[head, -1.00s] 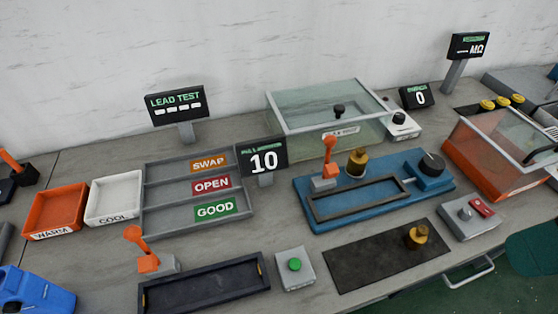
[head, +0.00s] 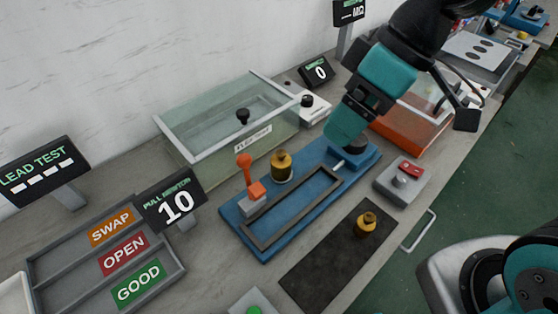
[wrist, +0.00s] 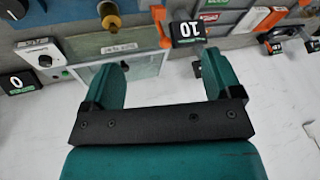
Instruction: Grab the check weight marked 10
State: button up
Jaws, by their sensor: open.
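Two brass check weights show in the head view. The larger weight (head: 281,166) stands on the blue fixture, and the smaller weight (head: 366,226) stands upright on the dark mat. I cannot read a mark on either one. My gripper (wrist: 163,58) is open and empty in the wrist view, its two teal fingers apart. A brass weight (wrist: 110,18) shows at the top of that view, beyond the fingers and apart from them. My arm reaches in at the upper right of the head view, over the bench.
The blue fixture (head: 259,253) carries an orange-handled lever (head: 246,170). A glass-lidded box (head: 185,150) stands behind it. A display reading 10 (head: 172,203) stands left. A grey switch box (head: 402,182) sits right of the dark mat (head: 318,272), whose lower-left part is clear.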

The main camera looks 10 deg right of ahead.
aim_at(285, 152)
jog(key=w+d+f+n+t+y+b, duration=0.1)
jog(key=w+f+n+b, duration=0.15)
jog(key=w+f, duration=0.3)
jog(key=w+d+f+n+b, duration=0.1)
jog(key=w+f+n, duration=0.2)
jog(key=w+f, duration=0.3)
jog(key=x, duration=0.3)
jog(key=p+x, duration=0.1)
jog(key=x, duration=0.3)
jog(key=w+x, duration=0.1)
jog(key=x, duration=0.2)
jog(key=shift+a+r+p, duration=0.1)
jog(key=shift+a+p, duration=0.3)
jog(key=shift+a, duration=0.1)
jog(key=shift+w+p+x, duration=0.15)
jog(key=shift+p+x, duration=0.25)
jog(key=shift+x, duration=1.15)
jog(key=shift+w+p+x, duration=0.2)
jog(key=shift+p+x, duration=0.15)
jog(key=shift+x, duration=1.2)
grip_shut()
